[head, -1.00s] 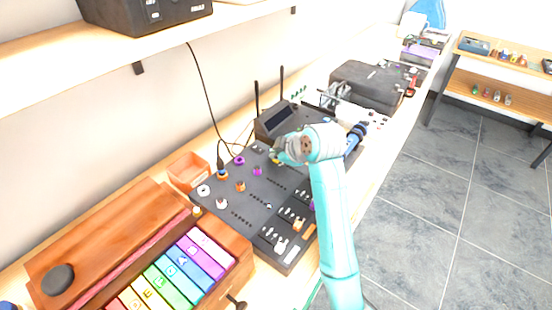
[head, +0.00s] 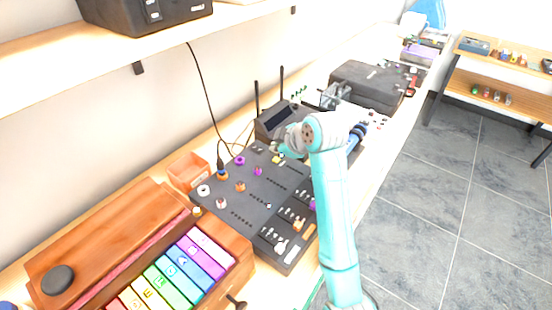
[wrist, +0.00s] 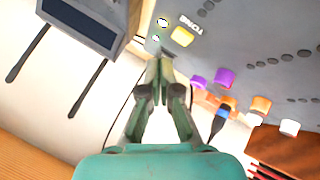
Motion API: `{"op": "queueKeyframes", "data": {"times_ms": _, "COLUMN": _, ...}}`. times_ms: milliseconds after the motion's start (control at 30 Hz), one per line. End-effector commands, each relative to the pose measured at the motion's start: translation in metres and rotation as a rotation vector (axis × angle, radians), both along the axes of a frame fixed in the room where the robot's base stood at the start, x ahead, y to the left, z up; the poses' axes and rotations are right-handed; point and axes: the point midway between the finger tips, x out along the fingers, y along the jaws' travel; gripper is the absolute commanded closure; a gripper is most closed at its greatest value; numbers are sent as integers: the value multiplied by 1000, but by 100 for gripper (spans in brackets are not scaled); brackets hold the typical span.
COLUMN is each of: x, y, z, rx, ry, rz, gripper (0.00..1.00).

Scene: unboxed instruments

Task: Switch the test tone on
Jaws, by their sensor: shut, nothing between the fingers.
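The dark mixing console (head: 238,211) lies on the bench, with knobs, sliders and small controls. My gripper (head: 277,148) is over its far end, fingers shut and empty. In the wrist view my gripper (wrist: 160,62) points at the panel edge near a yellow button (wrist: 182,37) and two small round pale-topped controls (wrist: 162,22). The yellow button also shows in the head view (head: 277,160), just below the fingers. Whether the fingertips touch the panel is unclear.
A device with a screen and two antennas (head: 284,118) stands behind the console, near my gripper. Purple knobs (wrist: 224,77) and a plugged cable (wrist: 219,122) are close by. An orange box (head: 188,171) and a wooden instrument with coloured keys (head: 130,235) are at left.

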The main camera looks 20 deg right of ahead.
Motion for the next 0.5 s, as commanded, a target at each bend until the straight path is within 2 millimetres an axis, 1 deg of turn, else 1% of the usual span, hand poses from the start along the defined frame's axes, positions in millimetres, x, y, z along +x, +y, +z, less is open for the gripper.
{"op": "queueKeyframes", "data": {"times_ms": 33, "x": 0, "y": 0, "z": 5, "rx": -1, "ry": -2, "rz": 0, "gripper": 100}}
{"op": "queueKeyframes", "data": {"times_ms": 300, "x": 0, "y": 0, "z": 29, "rx": 0, "ry": -4, "rz": 0, "gripper": 100}}
{"op": "queueKeyframes", "data": {"times_ms": 500, "x": 0, "y": 0, "z": 43, "rx": 0, "ry": -2, "rz": -1, "gripper": 100}}
